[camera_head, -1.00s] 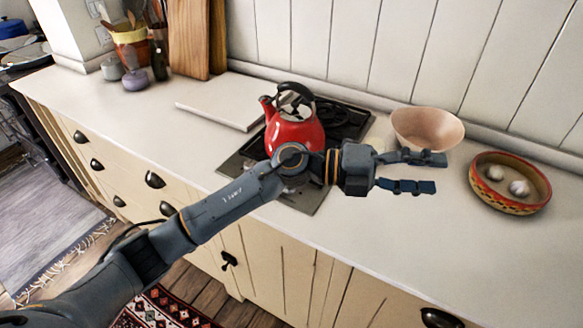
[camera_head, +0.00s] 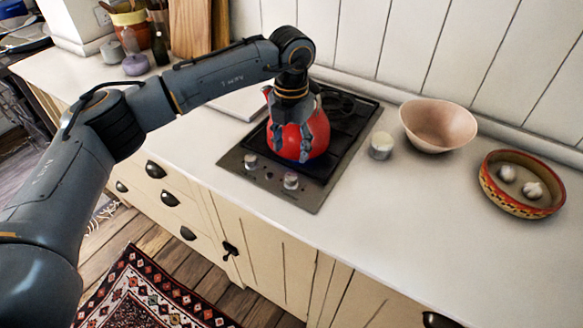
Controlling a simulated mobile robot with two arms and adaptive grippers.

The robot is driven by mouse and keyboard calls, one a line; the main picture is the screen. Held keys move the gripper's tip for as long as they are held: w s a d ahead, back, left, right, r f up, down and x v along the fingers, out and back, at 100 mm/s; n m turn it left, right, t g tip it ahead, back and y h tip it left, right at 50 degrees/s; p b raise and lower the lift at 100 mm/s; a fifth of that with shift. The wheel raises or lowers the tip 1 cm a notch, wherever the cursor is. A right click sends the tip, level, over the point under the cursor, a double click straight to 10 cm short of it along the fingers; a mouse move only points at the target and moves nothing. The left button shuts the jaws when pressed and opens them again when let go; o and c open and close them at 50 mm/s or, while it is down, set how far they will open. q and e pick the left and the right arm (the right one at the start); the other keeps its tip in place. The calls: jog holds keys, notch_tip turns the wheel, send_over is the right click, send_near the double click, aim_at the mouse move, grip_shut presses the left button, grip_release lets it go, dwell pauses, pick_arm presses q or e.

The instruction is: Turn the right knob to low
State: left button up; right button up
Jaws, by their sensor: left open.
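The stove's right knob (camera_head: 290,181) is a small silver knob on the front panel of the cooktop (camera_head: 322,190). The left knob (camera_head: 250,161) sits to its left on the same panel. The knobs' settings are too small to read. My left gripper (camera_head: 290,152) points down, open, above and slightly behind the right knob, apart from it. It is in front of the red kettle (camera_head: 320,138) and hides part of it. My right gripper is not in view.
A small white cup or candle (camera_head: 381,146) stands right of the cooktop. A pink bowl (camera_head: 438,126) and a patterned dish (camera_head: 520,208) with garlic bulbs are farther right. The counter's front right (camera_head: 400,220) is clear. The panelled wall (camera_head: 400,50) is behind.

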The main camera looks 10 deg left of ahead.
aim_at(291, 176)
pick_arm(q)
notch_tip(291, 176, down, 9)
jog(key=shift+r+p, duration=0.1)
jog(key=shift+p, duration=0.85)
grip_shut()
